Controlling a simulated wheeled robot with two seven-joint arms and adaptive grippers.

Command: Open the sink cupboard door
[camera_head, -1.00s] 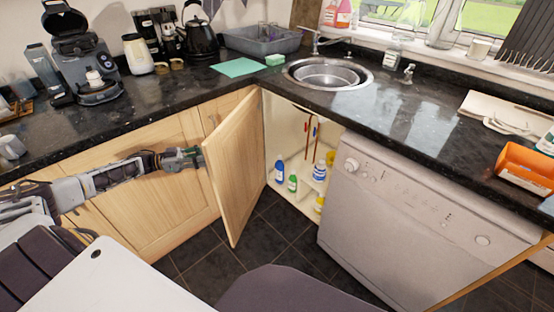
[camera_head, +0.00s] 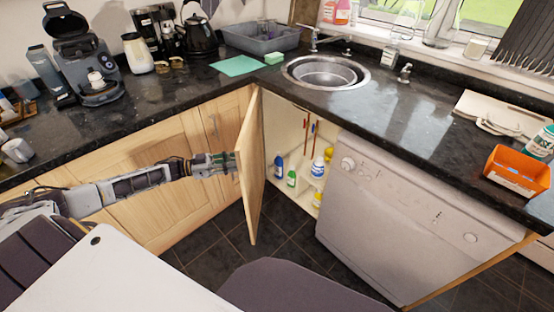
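The sink cupboard door (camera_head: 251,175) is pale wood and stands swung well open, seen nearly edge-on. The cupboard interior (camera_head: 284,140) shows to its right. My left gripper (camera_head: 234,161) comes in from the left, with its fingertips at the left side of the door near mid-height. They look close to or touching the door; contact and finger opening are too small to tell. No door handle can be made out at the fingertips. My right gripper is out of view.
Several bottles (camera_head: 278,166) stand inside the cupboard. A white dishwasher (camera_head: 415,215) is right of the opening, and wooden cupboard fronts (camera_head: 160,205) are to the left. A dark seat-like shape (camera_head: 285,288) is low in front. Dark floor tiles (camera_head: 225,240) lie bare below the door.

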